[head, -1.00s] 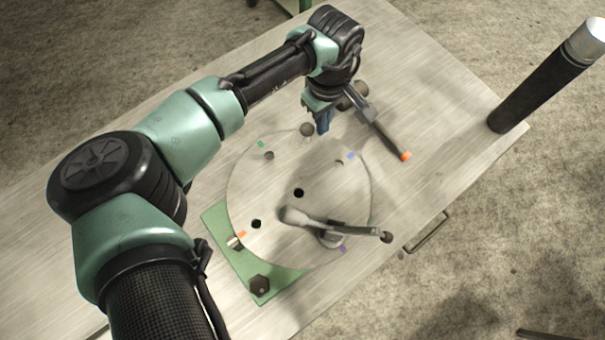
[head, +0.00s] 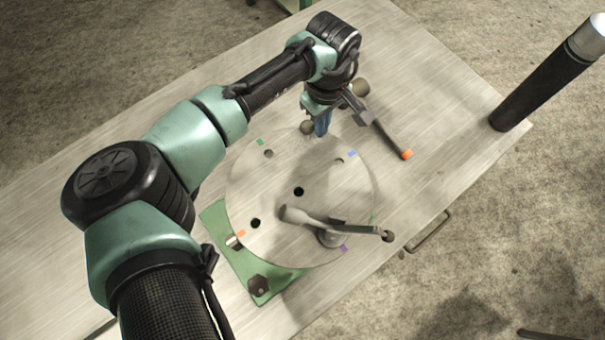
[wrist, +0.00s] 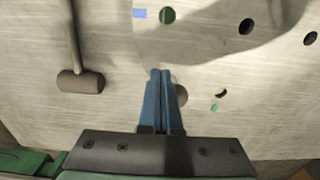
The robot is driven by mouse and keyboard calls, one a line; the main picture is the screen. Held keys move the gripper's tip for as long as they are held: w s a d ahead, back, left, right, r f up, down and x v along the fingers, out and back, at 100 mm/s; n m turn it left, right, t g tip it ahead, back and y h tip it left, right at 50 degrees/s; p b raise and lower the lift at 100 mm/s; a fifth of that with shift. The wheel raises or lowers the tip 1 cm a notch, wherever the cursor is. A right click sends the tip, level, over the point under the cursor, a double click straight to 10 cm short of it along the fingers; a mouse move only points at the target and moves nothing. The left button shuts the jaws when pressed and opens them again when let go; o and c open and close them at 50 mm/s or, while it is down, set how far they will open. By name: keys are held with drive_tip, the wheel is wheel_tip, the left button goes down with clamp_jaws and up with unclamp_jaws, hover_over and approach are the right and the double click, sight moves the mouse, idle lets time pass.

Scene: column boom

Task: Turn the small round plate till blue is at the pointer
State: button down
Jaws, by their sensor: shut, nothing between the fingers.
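The small round plate (head: 275,185) lies flat on a green base (head: 265,272), with holes and coloured marks at its rim. The blue mark (head: 351,154) is at the upper right, green (head: 260,142) upper left, orange (head: 240,233) lower left, purple (head: 343,248) lower right. A small pale piece (head: 234,243), possibly the pointer, is beside the orange mark. My gripper (head: 322,130) is shut and empty, pointing down at the plate's far edge, left of blue. In the wrist view its blue fingers (wrist: 160,75) are together, beside a grey round knob (wrist: 181,95) they partly cover.
A mallet with an orange handle end (head: 405,155) lies right of the plate; its head (wrist: 80,81) shows in the wrist view. A lever (head: 345,227) with a ball end reaches over the plate's lower right. A dark cylinder (head: 530,90) stands at the right table corner.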

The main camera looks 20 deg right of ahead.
sight(304, 122)
drive_tip(key=shift+w+a, duration=0.45)
drive_tip(key=shift+a, duration=0.25)
drive_tip(key=shift+w+a+p, duration=0.3)
drive_tip(key=shift+w+a, duration=0.1)
drive_tip(key=shift+a, duration=0.4)
drive_tip(key=shift+w+a, duration=0.3)
drive_tip(key=shift+a, duration=0.5)
drive_tip(key=shift+a+p, duration=0.15)
drive_tip(key=shift+p, duration=0.15)
